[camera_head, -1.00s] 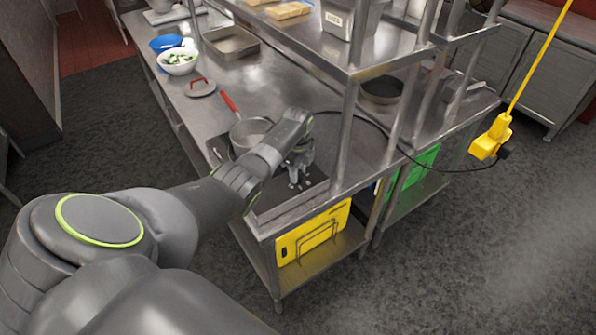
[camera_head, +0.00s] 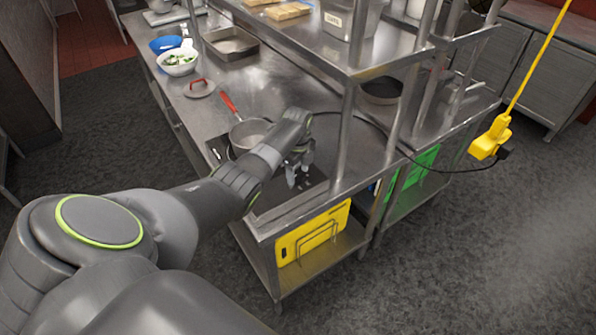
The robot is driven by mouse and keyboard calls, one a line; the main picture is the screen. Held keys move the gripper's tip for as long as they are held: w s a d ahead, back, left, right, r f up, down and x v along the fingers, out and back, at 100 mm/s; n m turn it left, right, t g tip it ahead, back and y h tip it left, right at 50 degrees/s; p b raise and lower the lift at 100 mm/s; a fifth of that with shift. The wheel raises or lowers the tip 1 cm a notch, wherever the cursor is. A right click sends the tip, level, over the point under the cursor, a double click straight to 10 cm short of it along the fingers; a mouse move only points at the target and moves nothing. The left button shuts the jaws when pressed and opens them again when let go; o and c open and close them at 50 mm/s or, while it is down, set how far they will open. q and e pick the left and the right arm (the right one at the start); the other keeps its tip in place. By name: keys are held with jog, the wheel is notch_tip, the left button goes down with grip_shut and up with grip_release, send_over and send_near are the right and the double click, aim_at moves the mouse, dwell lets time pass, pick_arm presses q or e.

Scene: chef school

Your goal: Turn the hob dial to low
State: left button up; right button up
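The dark hob (camera_head: 268,196) is set into the steel counter near its front end. A pan (camera_head: 246,136) with a red handle stands at its back left, partly behind my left arm. My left gripper (camera_head: 297,181) points down just above the right part of the hob. Its fingers look apart, with nothing clearly held between them. Small pale marks or parts show by the fingertips, too small to identify. I cannot make out the hob dial or its setting. My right gripper is not in view.
A steel post (camera_head: 346,135) and the upper shelf (camera_head: 385,62) stand close right of my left gripper. A lid (camera_head: 199,88), a white bowl (camera_head: 178,64) and a metal tray (camera_head: 231,43) lie farther back. A yellow board (camera_head: 313,232) stands below.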

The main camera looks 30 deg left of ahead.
aim_at(298, 173)
pick_arm(q)
jog(key=shift+r, duration=0.1)
notch_tip(298, 173, up, 17)
jog(key=shift+r+b, duration=0.15)
jog(key=shift+b, duration=0.25)
dwell(0.5)
